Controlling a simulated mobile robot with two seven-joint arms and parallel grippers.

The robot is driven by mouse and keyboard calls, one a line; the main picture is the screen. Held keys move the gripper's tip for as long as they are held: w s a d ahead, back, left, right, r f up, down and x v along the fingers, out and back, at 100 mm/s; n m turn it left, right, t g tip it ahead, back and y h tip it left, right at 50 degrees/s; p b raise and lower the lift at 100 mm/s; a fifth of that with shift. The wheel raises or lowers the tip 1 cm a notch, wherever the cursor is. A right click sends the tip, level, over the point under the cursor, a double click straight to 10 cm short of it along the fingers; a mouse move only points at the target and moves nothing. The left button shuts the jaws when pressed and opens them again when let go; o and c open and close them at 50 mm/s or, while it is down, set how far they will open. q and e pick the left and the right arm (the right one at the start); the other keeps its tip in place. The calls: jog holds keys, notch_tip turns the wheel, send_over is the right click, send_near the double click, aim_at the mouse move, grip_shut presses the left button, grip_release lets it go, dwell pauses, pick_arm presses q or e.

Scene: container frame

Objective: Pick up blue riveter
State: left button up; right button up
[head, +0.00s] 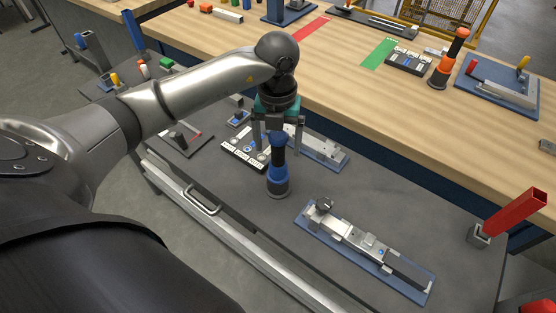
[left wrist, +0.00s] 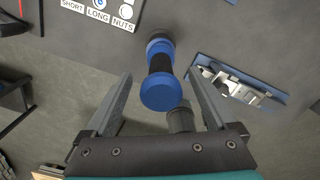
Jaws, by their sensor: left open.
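The blue riveter (head: 278,180) stands upright on the dark grey table. It has a blue base, a black middle and a blue top. My left gripper (head: 278,145) is above it, pointing down, with its fingers apart around the riveter's top in the head view. In the left wrist view the riveter (left wrist: 159,80) shows between the fingertips of the open left gripper (left wrist: 160,85), with nothing clamped. I cannot tell whether a finger touches it. My right gripper is not in view.
A blue fixture plate (head: 365,252) lies to the right on the dark table (head: 240,205). A labelled panel (head: 243,155) and another fixture (head: 320,150) are close behind the riveter. A red-handled tool (head: 515,212) stands far right. An orange riveter (head: 448,60) stands on the wooden bench.

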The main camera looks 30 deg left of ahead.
aim_at(278, 156)
pick_arm(q)
notch_tip(278, 156, down, 5)
jog(key=shift+w+f, duration=0.1)
jog(key=shift+c, duration=0.3)
grip_shut()
dwell(0.5)
jog(key=shift+r, duration=0.25)
notch_tip(278, 156, up, 20)
jog(key=p, duration=0.2)
jog(key=shift+f, duration=0.15)
